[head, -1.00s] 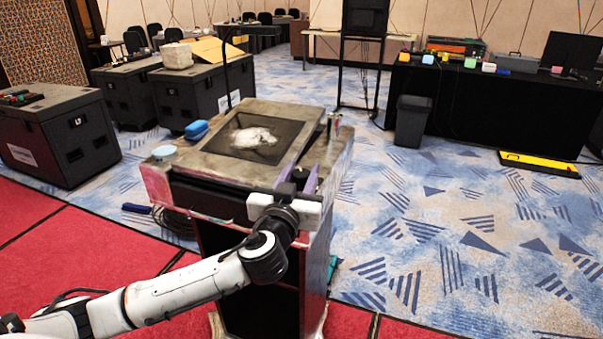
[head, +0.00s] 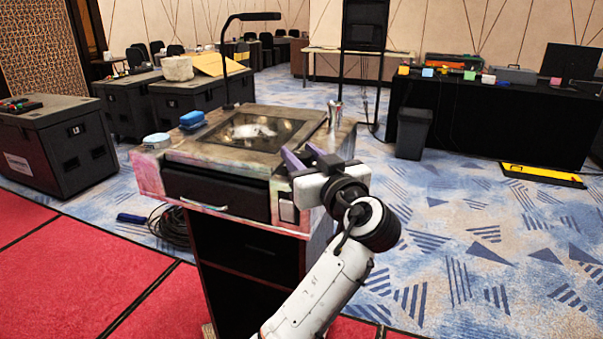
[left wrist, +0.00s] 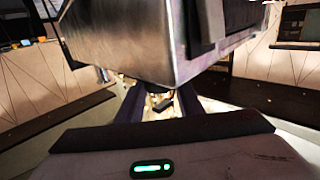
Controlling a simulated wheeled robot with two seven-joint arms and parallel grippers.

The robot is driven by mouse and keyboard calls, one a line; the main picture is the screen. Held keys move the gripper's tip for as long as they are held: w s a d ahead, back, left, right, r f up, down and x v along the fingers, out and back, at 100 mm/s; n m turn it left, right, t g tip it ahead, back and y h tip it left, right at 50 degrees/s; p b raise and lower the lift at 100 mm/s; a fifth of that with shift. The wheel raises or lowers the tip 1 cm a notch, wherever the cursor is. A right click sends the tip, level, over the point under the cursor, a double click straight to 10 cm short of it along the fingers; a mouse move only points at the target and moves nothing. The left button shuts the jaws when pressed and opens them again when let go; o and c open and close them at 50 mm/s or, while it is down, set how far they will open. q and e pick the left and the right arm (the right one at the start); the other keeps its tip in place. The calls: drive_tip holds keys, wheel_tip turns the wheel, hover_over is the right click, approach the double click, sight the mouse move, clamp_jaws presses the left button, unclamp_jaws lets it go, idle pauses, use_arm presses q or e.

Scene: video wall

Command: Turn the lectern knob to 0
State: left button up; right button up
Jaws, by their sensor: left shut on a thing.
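The lectern (head: 225,172) stands in the middle of the head view, with a dark drawer front and a glass panel in its top. My left gripper (head: 302,159) is at the lectern's front right corner, its purple fingers tilted over the edge. In the left wrist view the fingers (left wrist: 160,106) close around a small dark piece, which seems to be the lectern knob (left wrist: 162,103). The knob is hidden in the head view, and I cannot read its setting or any marks. The lectern's metal side also fills the top of the left wrist view (left wrist: 150,45).
A blue box (head: 192,119) and a round white-blue item (head: 157,140) lie on the lectern's left top. A metal cup (head: 335,112) stands at its right back. Black cases (head: 60,140) stand left, a bin (head: 413,130) right.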

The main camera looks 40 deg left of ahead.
use_arm(q)
drive_tip(key=shift+d+f+n+g+y+b, duration=0.1)
drive_tip(key=shift+f+n+g+y+b, duration=0.15)
drive_tip(key=shift+n+g+y+b, duration=0.55)
drive_tip(key=n+g+b, duration=0.1)
drive_tip(key=g, duration=0.1)
drive_tip(key=shift+r+g+b, duration=0.15)
drive_tip(key=shift+g+b, duration=0.25)
drive_tip(key=shift+r+n+g+y+b, duration=0.1)
drive_tip(key=shift+n+g+y+b, duration=0.35)
drive_tip(key=shift+n+g, duration=0.25)
drive_tip(key=shift+r+n+g+b, duration=0.1)
drive_tip(key=shift+n+g+b, duration=0.25)
drive_tip(key=shift+g, duration=0.25)
drive_tip(key=o, duration=1)
